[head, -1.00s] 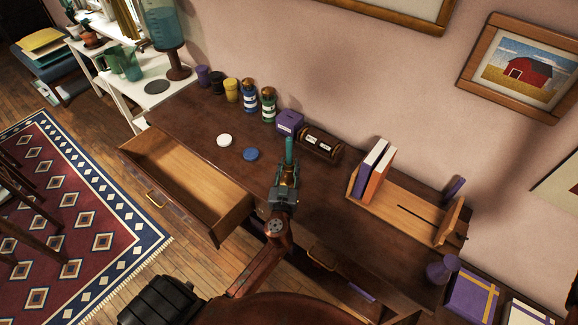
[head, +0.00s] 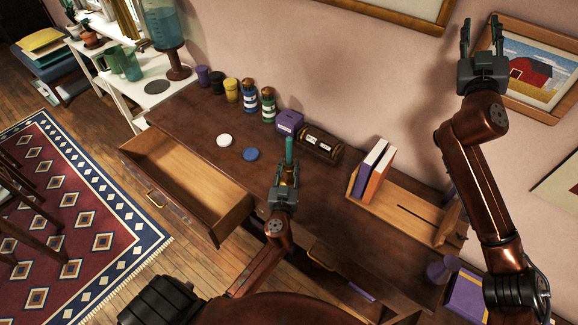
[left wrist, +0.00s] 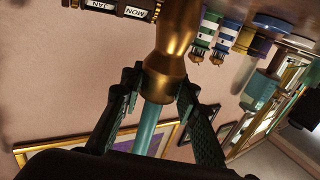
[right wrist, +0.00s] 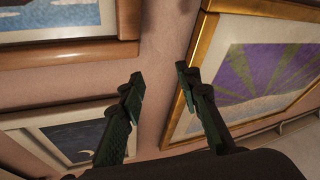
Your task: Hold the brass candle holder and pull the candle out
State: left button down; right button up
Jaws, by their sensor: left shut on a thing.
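The teal candle (head: 289,150) stands upright in the brass candle holder (head: 289,174) on the dark wooden desk. My left gripper (head: 286,180) is shut on the brass candle holder. In the left wrist view the fingers close around the flared end of the holder (left wrist: 179,40), and the candle (left wrist: 151,125) comes out of that end between them. My right gripper (head: 481,28) is raised at the right, in front of the framed barn picture and well away from the candle. Its fingers are apart and empty, as the right wrist view (right wrist: 157,88) shows.
An open drawer (head: 180,178) juts out at the left. A wooden book rack (head: 400,212) with two books stands to the right. White and blue discs lie on the desk.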

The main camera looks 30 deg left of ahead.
jog(key=s+a+f+n+g+y, duration=0.1)
jog(key=s+a+f, duration=0.1)
jog(key=a+f, duration=0.4)
jog(key=s+a+f+g+y, duration=0.1)
jog(key=s+a+f+g, duration=0.15)
jog(key=f, duration=0.55)
jog(key=n+g+y, duration=0.1)
jog(key=g+y, duration=0.3)
jog(key=g, duration=0.4)
send_near(290, 151)
jog(key=shift+t, duration=0.25)
jog(key=shift+x, duration=4.75)
jog(key=shift+s+a, duration=0.1)
jog(key=shift+c, duration=0.2)
grip_shut()
